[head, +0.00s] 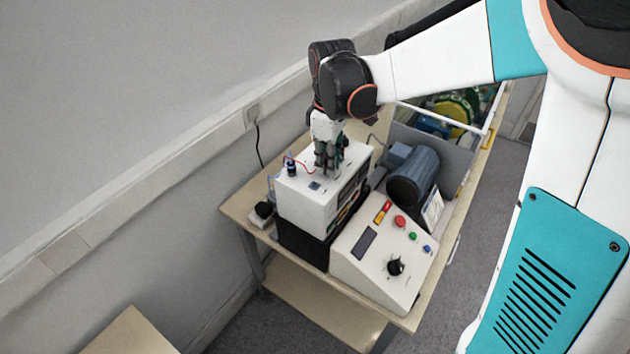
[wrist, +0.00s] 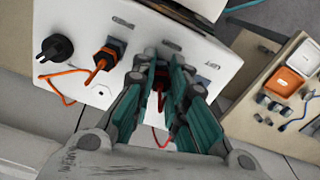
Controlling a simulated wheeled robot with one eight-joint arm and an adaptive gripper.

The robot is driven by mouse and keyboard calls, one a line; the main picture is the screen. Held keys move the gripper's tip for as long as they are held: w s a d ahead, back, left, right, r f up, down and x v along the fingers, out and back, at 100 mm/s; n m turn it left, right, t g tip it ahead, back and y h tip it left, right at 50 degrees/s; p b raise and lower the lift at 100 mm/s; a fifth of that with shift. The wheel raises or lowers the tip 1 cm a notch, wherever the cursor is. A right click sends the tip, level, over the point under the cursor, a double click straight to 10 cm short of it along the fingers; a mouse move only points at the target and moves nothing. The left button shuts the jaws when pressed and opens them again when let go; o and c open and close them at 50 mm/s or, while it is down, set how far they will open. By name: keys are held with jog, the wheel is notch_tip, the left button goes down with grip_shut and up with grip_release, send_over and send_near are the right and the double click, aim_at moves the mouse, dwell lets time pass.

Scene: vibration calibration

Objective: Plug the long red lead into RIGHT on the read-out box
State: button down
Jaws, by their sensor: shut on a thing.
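The white box (head: 305,198), which I take for the read-out box, stands on a dark base on the bench. My gripper (head: 326,166) points down at its top. In the wrist view, my gripper (wrist: 160,88) is shut on the red lead's plug (wrist: 160,74), close to the box's top face (wrist: 222,62). The fingers hide most of the plug, and I cannot tell whether it is seated. Red lead (wrist: 160,138) shows below the fingers. An orange-red plug (wrist: 103,58) sits in a socket to the left. The small labels are unreadable.
A black round part (wrist: 57,48) stands on the box left of the plugs. In the head view, a sloped control box (head: 380,262) with buttons and a knob stands in front. A grey-blue motor (head: 414,177) is to the right. The wall is close behind the bench.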

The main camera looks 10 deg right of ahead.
dwell(0.3)
jog(key=m, duration=0.4)
jog(key=c, duration=1.5)
grip_release()
jog(key=shift+r, duration=0.2)
jog(key=shift+r+p, duration=1.6)
jog(key=shift+r, duration=0.75)
